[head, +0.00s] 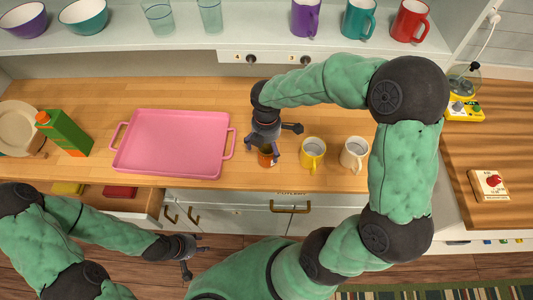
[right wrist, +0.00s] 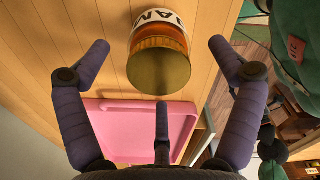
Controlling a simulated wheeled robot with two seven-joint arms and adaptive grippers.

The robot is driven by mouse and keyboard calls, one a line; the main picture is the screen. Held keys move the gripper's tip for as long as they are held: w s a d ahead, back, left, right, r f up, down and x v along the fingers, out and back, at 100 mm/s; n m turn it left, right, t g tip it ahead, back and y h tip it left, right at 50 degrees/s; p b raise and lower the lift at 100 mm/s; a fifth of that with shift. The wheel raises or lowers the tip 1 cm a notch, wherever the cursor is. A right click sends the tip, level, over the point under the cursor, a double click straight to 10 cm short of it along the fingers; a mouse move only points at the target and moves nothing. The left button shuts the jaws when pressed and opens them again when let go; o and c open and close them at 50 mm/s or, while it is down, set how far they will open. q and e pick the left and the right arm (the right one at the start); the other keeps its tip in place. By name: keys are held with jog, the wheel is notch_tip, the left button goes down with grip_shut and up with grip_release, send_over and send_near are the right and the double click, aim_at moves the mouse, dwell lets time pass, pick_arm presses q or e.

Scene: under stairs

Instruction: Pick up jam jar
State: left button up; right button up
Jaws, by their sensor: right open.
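The jam jar (head: 267,158) stands on the wooden counter near its front edge, partly hidden under my right gripper (head: 263,150). In the right wrist view the jar (right wrist: 160,66) shows a gold lid and a white label with dark letters. It lies between the spread fingers of my right gripper (right wrist: 160,47), which is open, and I see no finger closed on it. My left gripper (head: 194,262) hangs low in front of the drawers, its fingers apart and empty.
A pink tray (head: 172,115) lies left of the jar. A yellow mug (head: 313,153) and a cream mug (head: 354,153) stand close on its right. A juice carton (head: 65,133) and plates (head: 18,125) are far left. A drawer (head: 120,203) is open below. A shelf with bowls and cups runs behind.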

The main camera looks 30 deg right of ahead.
notch_tip(320, 180, down, 5)
jog(key=shift+d+f+b, duration=0.1)
jog(key=shift+d+b, duration=0.05)
jog(key=shift+b, duration=0.85)
jog(key=c, duration=1.8)
jog(key=shift+o, duration=0.2)
jog(key=shift+r, duration=0.4)
notch_tip(320, 180, up, 3)
jog(key=shift+w+f+p, duration=0.1)
jog(key=shift+f+p, duration=0.1)
jog(key=shift+p, duration=0.4)
jog(key=s+d+r+p, duration=0.4)
jog(key=s+r, duration=0.5)
jog(key=s, duration=0.4)
jog(key=shift+s+d+r, duration=0.2)
jog(key=shift+d+r, duration=0.2)
